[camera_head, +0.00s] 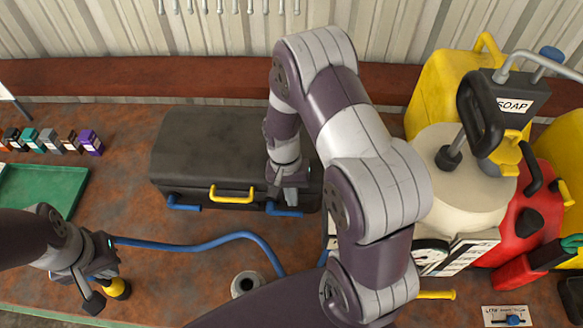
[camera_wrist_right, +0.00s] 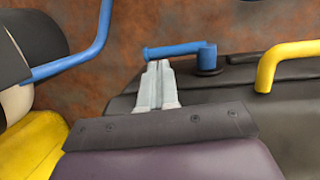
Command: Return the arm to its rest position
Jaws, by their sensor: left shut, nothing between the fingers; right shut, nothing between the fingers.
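My right arm rises from the bottom of the head view and bends over to the black case (camera_head: 205,145). My right gripper (camera_head: 290,197) is shut and empty at the case's front right, beside the right blue latch (camera_head: 283,211). In the right wrist view the shut fingers (camera_wrist_right: 157,85) point at this latch (camera_wrist_right: 180,51); I cannot tell whether they touch it. The case lid looks closed, with a yellow handle (camera_head: 232,194) and a left blue latch (camera_head: 183,205) on its front. My left gripper (camera_head: 93,292) is shut and empty at the lower left.
A blue hose (camera_head: 190,246) crosses the bench. A yellow-and-black item (camera_head: 118,288) sits by my left gripper. A green tray (camera_head: 45,188) and several small boxes (camera_head: 90,142) are at the left. A cream container (camera_head: 440,150), yellow jug (camera_head: 440,80) and red can (camera_head: 520,225) crowd the right.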

